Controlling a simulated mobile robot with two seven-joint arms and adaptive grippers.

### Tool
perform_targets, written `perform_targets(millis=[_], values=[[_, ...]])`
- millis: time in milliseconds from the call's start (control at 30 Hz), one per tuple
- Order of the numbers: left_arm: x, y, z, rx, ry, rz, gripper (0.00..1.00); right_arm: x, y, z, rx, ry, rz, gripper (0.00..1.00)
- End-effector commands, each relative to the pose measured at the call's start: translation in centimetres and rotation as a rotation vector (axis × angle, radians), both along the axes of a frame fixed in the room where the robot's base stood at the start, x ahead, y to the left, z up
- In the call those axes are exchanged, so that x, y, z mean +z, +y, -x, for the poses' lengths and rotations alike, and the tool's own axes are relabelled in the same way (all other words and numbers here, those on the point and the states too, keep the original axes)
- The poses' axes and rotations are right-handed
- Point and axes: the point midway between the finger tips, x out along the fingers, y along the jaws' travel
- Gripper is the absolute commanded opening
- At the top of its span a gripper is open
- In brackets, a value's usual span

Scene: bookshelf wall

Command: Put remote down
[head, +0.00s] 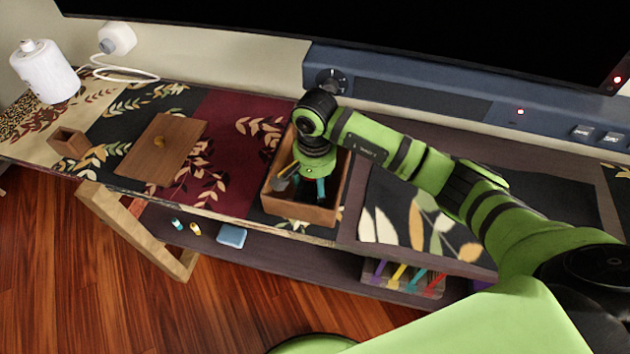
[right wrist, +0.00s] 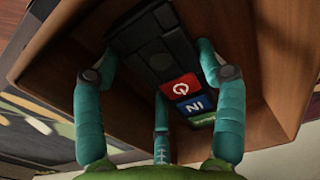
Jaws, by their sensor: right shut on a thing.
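The remote (right wrist: 152,48) is dark, with a red, a blue and a green button showing in the right wrist view. My right gripper (head: 308,190) points down inside an open wooden box (head: 300,208) on the cabinet top. Its teal fingers (right wrist: 160,95) are shut on the remote, on both sides of it, within the box walls. In the head view my gripper and wrist hide the remote. I cannot tell whether the remote touches the box floor. My left gripper is not in view.
A blue soundbar (head: 430,100) runs behind, below a large screen. The dark cloth (head: 400,205) right of the box is clear.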

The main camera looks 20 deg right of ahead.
Motion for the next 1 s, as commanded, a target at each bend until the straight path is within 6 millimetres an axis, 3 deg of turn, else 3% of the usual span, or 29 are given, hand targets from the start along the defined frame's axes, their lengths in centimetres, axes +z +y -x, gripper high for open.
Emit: perform_targets(millis=[167, 200, 267, 767, 1000], values=[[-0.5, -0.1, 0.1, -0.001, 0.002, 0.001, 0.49, -0.4, 0.0, -0.1, 0.000, -0.001, 0.000, 0.33], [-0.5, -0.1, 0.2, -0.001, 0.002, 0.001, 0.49, -0.4, 0.0, 0.0, 0.000, 0.000, 0.000, 0.75], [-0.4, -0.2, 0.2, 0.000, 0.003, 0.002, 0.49, -0.3, 0.0, 0.0, -0.001, 0.000, 0.000, 0.95], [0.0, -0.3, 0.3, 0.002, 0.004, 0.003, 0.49, 0.5, 0.0, -0.1, 0.000, -0.002, 0.000, 0.95], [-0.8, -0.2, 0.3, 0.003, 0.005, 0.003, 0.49, 5.3, -0.1, -0.1, 0.001, -0.007, 0.001, 0.95]])
